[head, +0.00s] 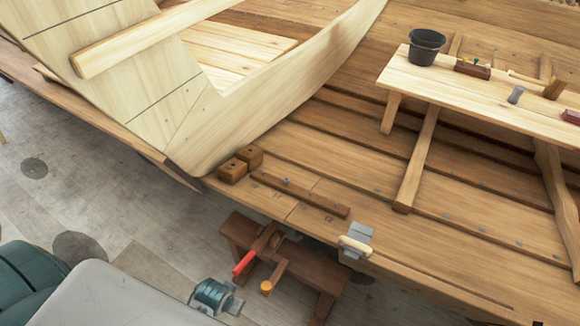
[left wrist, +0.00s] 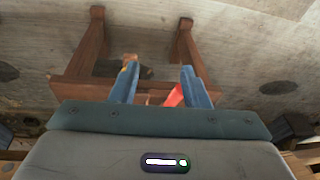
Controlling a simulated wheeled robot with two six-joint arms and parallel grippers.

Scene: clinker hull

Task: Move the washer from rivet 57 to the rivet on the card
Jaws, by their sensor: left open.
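I cannot make out the washer, rivet 57 or the card; only small rivet dots show along the hull planks (head: 440,262) in the head view. My left gripper (head: 232,298) is low in the head view, just left of a small brown stool (head: 322,272). In the left wrist view its two blue fingers (left wrist: 160,85) stand apart with nothing held between them. A red handle (left wrist: 175,96) on the stool shows behind the fingers, beyond their gap. My right gripper is not in view.
The stool carries the red-handled tool (head: 244,262) and a mallet (head: 267,286). Two wooden blocks (head: 232,171), a brown strip (head: 318,200) and a grey block with a pale handle (head: 356,243) lie near the hull edge. A bench (head: 450,95) with a dark bucket (head: 426,47) stands at right.

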